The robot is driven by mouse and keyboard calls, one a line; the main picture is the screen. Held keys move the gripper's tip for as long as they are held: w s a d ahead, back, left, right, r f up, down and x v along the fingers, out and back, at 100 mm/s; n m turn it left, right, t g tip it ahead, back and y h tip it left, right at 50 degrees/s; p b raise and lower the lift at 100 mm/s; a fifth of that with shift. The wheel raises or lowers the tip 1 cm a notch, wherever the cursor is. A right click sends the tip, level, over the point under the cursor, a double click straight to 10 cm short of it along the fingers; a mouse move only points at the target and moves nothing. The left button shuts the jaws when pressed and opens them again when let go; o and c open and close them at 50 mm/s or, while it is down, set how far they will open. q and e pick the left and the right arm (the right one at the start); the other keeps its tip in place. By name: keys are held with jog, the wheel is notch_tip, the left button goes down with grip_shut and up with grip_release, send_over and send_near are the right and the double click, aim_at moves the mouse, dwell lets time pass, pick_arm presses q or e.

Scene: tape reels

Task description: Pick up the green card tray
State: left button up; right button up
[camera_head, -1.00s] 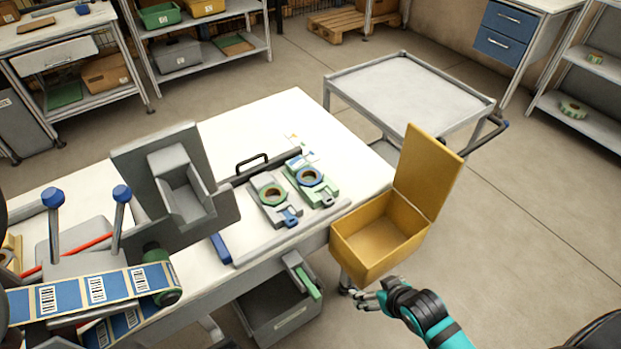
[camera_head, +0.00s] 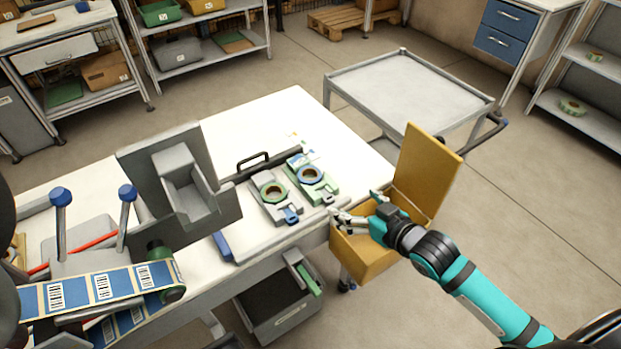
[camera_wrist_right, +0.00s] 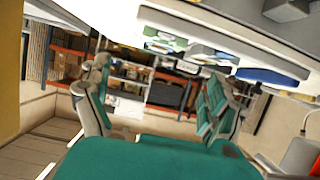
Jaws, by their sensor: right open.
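The green card tray (camera_head: 326,190) lies on the white table near its right edge, with a blue-rimmed reel on it. A similar grey tray (camera_head: 272,207) with a green-rimmed reel lies just left of it. My right gripper (camera_head: 341,217) is in front of the yellow box at the table's right edge, below and right of the green tray and apart from it. In the right wrist view the gripper's fingers (camera_wrist_right: 158,80) are spread with nothing between them. Small green and blue shapes show at the table edge there, too unclear to tell apart. My left gripper is not in view.
The open yellow box (camera_head: 428,180), lid raised, is at the table's right edge, partly hidden by my right arm. A grey stand (camera_head: 190,190) and label roller (camera_head: 105,285) are on the left. A grey cart (camera_head: 405,90) is behind. Open floor lies right.

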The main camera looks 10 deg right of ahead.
send_near(321, 188)
jog(key=w, duration=0.2)
jog(key=shift+w+a, duration=0.3)
jog(key=shift+w, duration=0.05)
jog(key=shift+s+f+x, duration=0.1)
jog(key=shift+f+x, duration=0.05)
jog(key=shift+x, duration=0.75)
jog(key=shift+s+f+x, duration=0.1)
jog(key=shift+f+x, duration=0.05)
jog(key=shift+x, duration=0.75)
jog(key=shift+s+f+x, duration=0.1)
jog(key=shift+f+x, duration=0.05)
jog(key=shift+x, duration=0.75)
jog(key=shift+a, duration=0.1)
jog(key=shift+c, duration=0.2)
jog(key=c, duration=1.1)
